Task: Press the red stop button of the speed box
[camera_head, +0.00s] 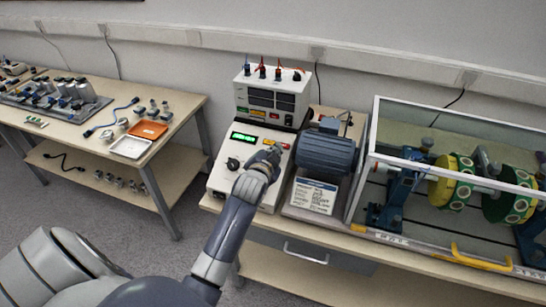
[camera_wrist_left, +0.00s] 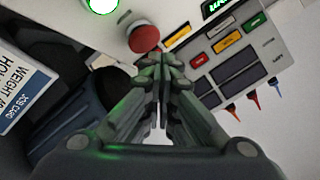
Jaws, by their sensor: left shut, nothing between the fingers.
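The speed box (camera_head: 222,180) is a white unit with a sloped front panel, a green display (camera_head: 243,137) and a black knob (camera_head: 233,163). My left gripper (camera_head: 274,151) is over the right part of this panel, shut and empty. In the left wrist view the red stop button (camera_wrist_left: 144,37) is a round red cap on a pale collar. The shut fingertips (camera_wrist_left: 165,60) appear right beside its edge; I cannot tell whether they touch it. A green lit button (camera_wrist_left: 100,5) is near it. In the head view my gripper hides the red button. My right gripper is not in view.
A power supply (camera_head: 272,99) with several coloured plugs stands behind the panel. A dark motor (camera_head: 326,153) stands close on the right, beside a clear guard case (camera_head: 365,165) with yellow-green discs. A side table (camera_head: 190,107) with trays and parts is at left.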

